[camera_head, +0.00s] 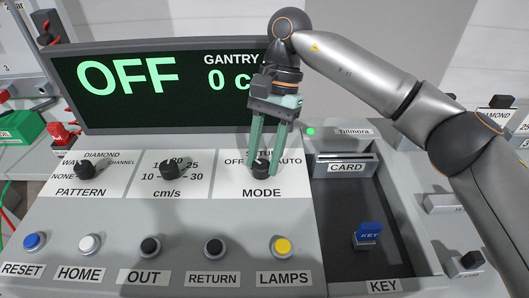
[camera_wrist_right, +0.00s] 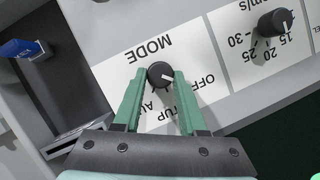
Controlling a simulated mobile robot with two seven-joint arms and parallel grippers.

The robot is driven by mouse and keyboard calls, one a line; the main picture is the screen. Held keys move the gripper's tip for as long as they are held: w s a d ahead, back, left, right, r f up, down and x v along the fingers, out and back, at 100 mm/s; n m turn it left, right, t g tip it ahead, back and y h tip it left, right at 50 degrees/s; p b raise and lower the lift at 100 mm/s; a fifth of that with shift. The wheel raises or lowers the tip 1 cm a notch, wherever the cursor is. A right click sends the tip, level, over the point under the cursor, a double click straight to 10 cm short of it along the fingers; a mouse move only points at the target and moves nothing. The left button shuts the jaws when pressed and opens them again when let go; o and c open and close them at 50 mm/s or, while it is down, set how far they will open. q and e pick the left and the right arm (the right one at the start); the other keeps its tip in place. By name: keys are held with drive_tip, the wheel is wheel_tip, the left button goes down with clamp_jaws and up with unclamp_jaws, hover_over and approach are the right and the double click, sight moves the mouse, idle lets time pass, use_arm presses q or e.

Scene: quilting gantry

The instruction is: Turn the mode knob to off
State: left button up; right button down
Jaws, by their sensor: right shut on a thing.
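The mode knob (camera_head: 260,168) is a small black knob on a white panel marked MODE, with OFF on its left, AUTO on its right and a partly hidden label between them. In the wrist view the knob (camera_wrist_right: 159,74) shows a white pointer line turned toward the OFF label. My right gripper (camera_head: 265,170) reaches down from above, its two green fingers on either side of the knob and shut on it. The wrist view shows the fingertips (camera_wrist_right: 161,76) flanking it. The display (camera_head: 165,85) reads OFF in large green letters. My left gripper is out of view.
Left of it are the cm/s knob (camera_head: 174,169) and the pattern knob (camera_head: 84,169). A row of buttons runs along the front, with the yellow LAMPS button (camera_head: 282,246) nearest. At right are a card slot (camera_head: 346,168) and a blue key (camera_head: 369,233) in a dark recess.

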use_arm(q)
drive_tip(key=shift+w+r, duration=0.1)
use_arm(e)
drive_tip(key=shift+c, duration=2.3)
unclamp_jaws()
use_arm(q)
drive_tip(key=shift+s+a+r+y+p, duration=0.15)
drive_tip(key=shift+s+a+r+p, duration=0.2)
drive_tip(key=shift+p, duration=0.4)
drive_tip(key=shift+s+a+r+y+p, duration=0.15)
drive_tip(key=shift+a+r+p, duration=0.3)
drive_tip(key=shift+p, duration=0.3)
use_arm(e)
drive_tip(key=v, duration=1.2)
drive_tip(key=shift+r, duration=0.25)
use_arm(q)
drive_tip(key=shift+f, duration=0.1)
